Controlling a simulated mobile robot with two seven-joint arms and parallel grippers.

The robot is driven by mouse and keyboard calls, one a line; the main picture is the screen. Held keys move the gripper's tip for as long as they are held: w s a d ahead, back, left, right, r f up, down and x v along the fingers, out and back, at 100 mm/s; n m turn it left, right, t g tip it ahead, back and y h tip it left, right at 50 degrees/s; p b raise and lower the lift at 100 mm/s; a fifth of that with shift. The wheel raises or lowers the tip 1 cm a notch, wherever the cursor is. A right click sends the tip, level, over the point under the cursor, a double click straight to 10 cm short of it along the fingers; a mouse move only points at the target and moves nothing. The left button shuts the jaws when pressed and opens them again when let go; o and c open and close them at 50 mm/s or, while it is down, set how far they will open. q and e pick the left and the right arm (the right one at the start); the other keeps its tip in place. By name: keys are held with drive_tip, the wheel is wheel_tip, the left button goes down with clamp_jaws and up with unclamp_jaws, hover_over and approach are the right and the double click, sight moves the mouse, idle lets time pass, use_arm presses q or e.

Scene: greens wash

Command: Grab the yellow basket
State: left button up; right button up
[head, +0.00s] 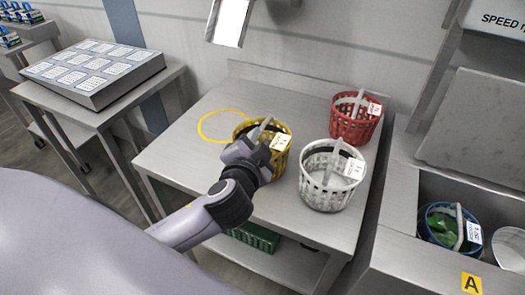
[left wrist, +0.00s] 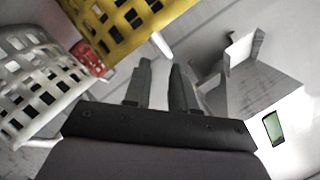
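The yellow basket (head: 281,157) stands on the metal table, with a grey handle and a white tag. Its yellow lattice wall (left wrist: 150,22) fills the top of the left wrist view. My left gripper (head: 262,150) is at the basket's near left side and covers part of it in the head view. In the left wrist view its two fingers (left wrist: 160,68) are a little apart, with nothing visible between them. The basket wall lies beyond the fingertips; whether they touch it I cannot tell. My right gripper is in neither view.
A white basket (head: 325,190) stands close to the right of the yellow one, and a red basket (head: 352,126) behind it. A yellow ring (head: 202,128) marks the bare table (head: 185,160) at left. A sink at right holds a blue basket (head: 440,226) with greens.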

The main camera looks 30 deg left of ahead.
use_arm(q)
drive_tip(key=shift+a+p+x, duration=0.15)
drive_tip(key=shift+p+x, duration=0.05)
drive_tip(key=shift+x, duration=1.15)
drive_tip(key=shift+a+p+x, duration=0.15)
drive_tip(key=shift+x, duration=1.15)
drive_tip(key=shift+s+f, duration=0.1)
drive_tip(key=shift+f, duration=0.05)
clamp_jaws()
